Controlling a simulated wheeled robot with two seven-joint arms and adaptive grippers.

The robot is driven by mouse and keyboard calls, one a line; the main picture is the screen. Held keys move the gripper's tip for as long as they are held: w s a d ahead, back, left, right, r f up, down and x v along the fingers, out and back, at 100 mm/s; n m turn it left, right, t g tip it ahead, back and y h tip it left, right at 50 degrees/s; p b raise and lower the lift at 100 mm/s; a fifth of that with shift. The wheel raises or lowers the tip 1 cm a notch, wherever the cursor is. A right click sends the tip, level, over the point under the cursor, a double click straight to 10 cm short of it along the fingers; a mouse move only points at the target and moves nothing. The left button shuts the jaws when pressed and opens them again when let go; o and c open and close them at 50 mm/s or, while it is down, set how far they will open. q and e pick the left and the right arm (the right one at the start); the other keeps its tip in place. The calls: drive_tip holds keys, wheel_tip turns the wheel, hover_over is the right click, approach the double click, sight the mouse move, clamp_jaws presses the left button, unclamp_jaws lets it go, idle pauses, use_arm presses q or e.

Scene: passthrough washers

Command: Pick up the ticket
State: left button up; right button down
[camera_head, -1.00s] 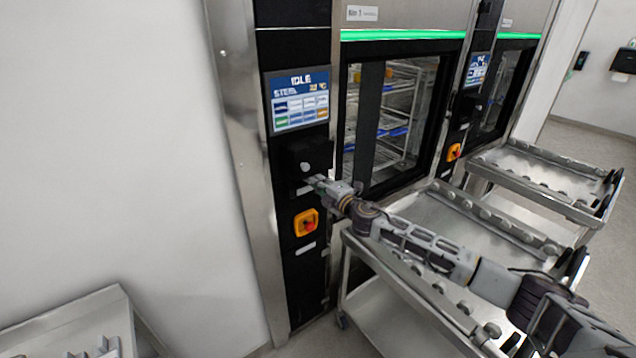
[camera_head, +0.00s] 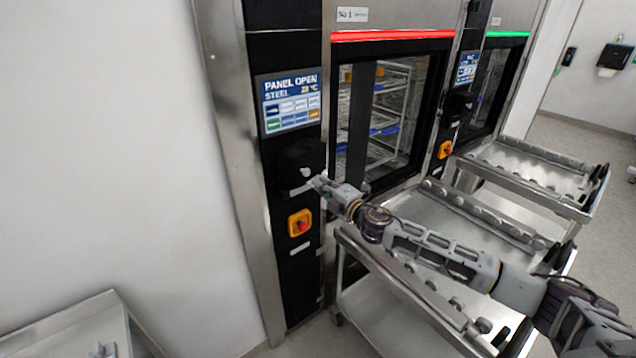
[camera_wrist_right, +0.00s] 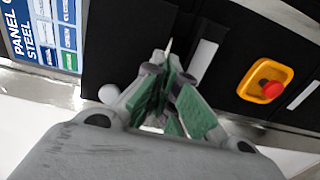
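My right gripper (camera_head: 318,184) is at the black panel on the washer's front column, just below the screen. The right wrist view shows its green finger pads (camera_wrist_right: 178,85) close together at the tips. A thin pale sliver (camera_wrist_right: 168,46) stands just past the tips; I cannot tell whether it is the ticket seen edge-on or whether the fingers grip it. A white rectangular strip (camera_wrist_right: 203,60) lies on the black panel beside the tips, apart from them. It also shows in the head view (camera_head: 300,190). No ticket is clearly recognisable. My left gripper is not in view.
The screen (camera_head: 291,102) reads PANEL OPEN, and the washer's light bar (camera_head: 392,36) is red. A white knob (camera_head: 306,172) sits on the black cover. A red and yellow switch (camera_head: 300,223) is below. Steel carts (camera_head: 505,205) stand right, under my right arm.

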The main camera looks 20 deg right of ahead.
drive_tip(key=s+d+r, duration=0.2)
drive_tip(key=s+r, duration=0.1)
drive_tip(key=s, duration=0.5)
drive_tip(key=shift+d+r, duration=0.2)
drive_tip(key=shift+r, duration=0.05)
drive_tip(key=shift+d, duration=0.1)
idle(0.4)
